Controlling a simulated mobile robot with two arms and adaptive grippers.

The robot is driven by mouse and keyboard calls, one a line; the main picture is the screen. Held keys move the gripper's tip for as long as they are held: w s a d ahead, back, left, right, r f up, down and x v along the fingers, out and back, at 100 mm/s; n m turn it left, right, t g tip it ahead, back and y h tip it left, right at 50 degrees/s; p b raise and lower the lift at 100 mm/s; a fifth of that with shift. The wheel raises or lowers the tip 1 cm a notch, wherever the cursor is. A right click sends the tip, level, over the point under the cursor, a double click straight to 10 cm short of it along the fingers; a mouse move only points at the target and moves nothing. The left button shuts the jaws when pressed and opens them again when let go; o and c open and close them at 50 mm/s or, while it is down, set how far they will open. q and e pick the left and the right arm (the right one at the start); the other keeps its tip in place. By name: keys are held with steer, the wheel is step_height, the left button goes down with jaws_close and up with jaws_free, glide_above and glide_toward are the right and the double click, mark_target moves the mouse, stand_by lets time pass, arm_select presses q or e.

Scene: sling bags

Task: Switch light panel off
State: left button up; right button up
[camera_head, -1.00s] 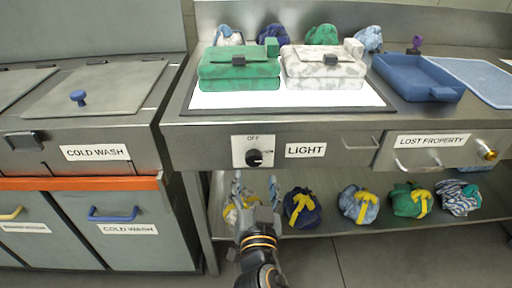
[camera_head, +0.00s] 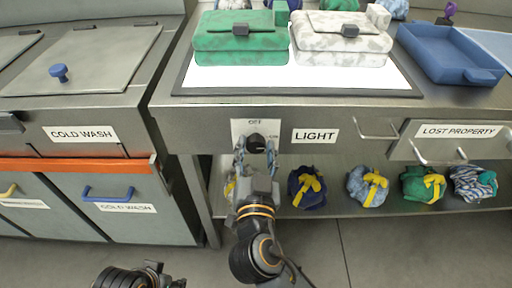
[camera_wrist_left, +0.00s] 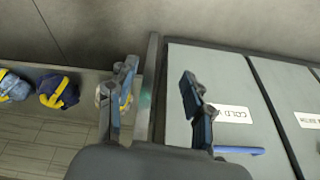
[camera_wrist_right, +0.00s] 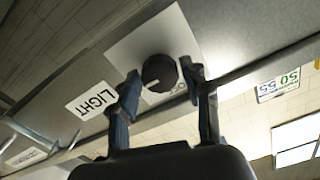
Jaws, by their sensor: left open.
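The light panel (camera_head: 300,81) glows white on the counter under two bags. Its black round knob (camera_head: 256,143) sits on a white plate (camera_head: 241,128) marked OFF at the top, left of the LIGHT label (camera_head: 316,135). My right gripper (camera_head: 256,150) is just in front of the knob and partly covers its lower part. In the right wrist view the open fingers (camera_wrist_right: 162,76) show on either side of the knob (camera_wrist_right: 159,73); I cannot tell whether they touch it. My left gripper (camera_wrist_left: 158,78) is open and empty, low before the cold wash unit.
A green bag (camera_head: 240,45) and a white patterned bag (camera_head: 340,45) lie on the panel. A blue tray (camera_head: 440,55) is at the right. Handles (camera_head: 375,135) project from the counter front. Several small bundles (camera_head: 367,185) sit on the shelf below.

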steer(key=c, duration=0.6)
steer(key=shift+c, duration=0.2)
arm_select(q)
steer(key=shift+r, duration=0.15)
arm_select(e)
steer(key=shift+n, duration=0.3)
steer(key=shift+n+p, duration=0.6)
steer(key=shift+n, duration=0.3)
steer(key=n+p, duration=0.3)
steer(key=n, duration=0.4)
steer(key=shift+r+p, duration=0.2)
steer(key=shift+p, duration=0.1)
steer(key=n+p, duration=0.3)
steer(key=n, duration=0.3)
arm_select(q)
steer(key=s+f, duration=0.2)
steer(key=f, duration=1)
steer(key=s+f+g, duration=0.1)
steer(key=s+f, duration=0.1)
steer(key=f, duration=0.9)
steer(key=shift+s+a+f+g+p, duration=0.15)
steer(key=shift+s+f+g+p, duration=0.1)
steer(key=shift+f+g+p, duration=0.1)
arm_select(e)
steer(key=shift+a+f+n, duration=0.1)
steer(key=shift+n, duration=0.5)
